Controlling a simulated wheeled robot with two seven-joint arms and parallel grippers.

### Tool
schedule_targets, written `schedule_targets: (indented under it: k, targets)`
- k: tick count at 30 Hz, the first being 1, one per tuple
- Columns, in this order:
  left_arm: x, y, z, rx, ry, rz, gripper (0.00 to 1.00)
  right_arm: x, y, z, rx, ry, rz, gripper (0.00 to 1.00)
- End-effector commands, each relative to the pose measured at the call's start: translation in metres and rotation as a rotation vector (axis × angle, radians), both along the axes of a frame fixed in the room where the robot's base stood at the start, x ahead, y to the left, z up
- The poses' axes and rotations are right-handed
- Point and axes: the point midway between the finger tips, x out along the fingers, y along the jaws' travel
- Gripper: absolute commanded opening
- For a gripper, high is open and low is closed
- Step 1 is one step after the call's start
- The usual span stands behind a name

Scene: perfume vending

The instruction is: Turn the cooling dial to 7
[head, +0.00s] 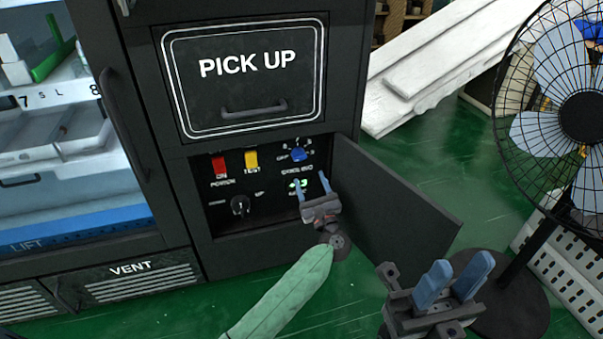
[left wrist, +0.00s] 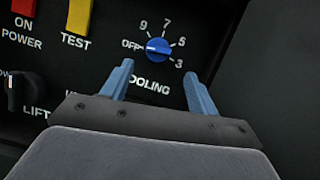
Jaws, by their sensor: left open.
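The cooling dial (head: 298,154) is a round blue knob at the upper right of the open control panel. In the left wrist view the dial (left wrist: 158,46) has its white mark pointing left at OFF; 9, 7 and 3 are readable around it. My left gripper (head: 312,186) is open and empty, just below and in front of the dial. Its two blue fingers (left wrist: 159,85) are spread, with the dial above and between their tips, apart from them. The COOLING label is partly hidden. My right gripper (head: 452,280) is open and empty at lower right, away from the panel.
A red power switch (head: 219,165), yellow test switch (head: 251,161) and black lift knob (head: 240,205) share the panel. The open panel door (head: 390,200) stands close on the right. A fan (head: 583,120) stands further right. The PICK UP hatch (head: 245,80) is above.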

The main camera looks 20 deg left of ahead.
Motion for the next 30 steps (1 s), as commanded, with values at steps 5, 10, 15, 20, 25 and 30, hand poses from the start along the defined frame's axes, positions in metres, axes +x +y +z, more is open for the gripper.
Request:
schedule_targets:
  k: [5, 10, 15, 20, 25, 30]
  targets:
    - [0.007, 0.008, 0.002, -0.028, -0.013, 0.008, 0.60, -0.006, -0.002, -0.001, 0.011, -0.025, 0.001, 0.36]
    - [0.024, 0.020, 0.011, -0.026, -0.014, 0.008, 0.60, -0.006, -0.001, -0.005, 0.005, -0.022, -0.001, 0.36]
    - [0.041, 0.034, 0.020, -0.024, -0.013, 0.008, 0.60, -0.005, 0.000, -0.008, -0.002, -0.019, -0.003, 0.36]
    - [0.053, 0.043, 0.026, -0.024, -0.012, 0.008, 0.60, -0.005, 0.000, -0.011, -0.008, -0.017, -0.005, 0.36]
    - [0.057, 0.047, 0.028, -0.026, -0.011, 0.007, 0.60, -0.005, 0.001, -0.011, -0.010, -0.016, -0.006, 0.36]
    - [0.057, 0.047, 0.028, -0.026, -0.010, 0.007, 0.60, -0.005, 0.001, -0.011, -0.011, -0.016, -0.006, 0.36]
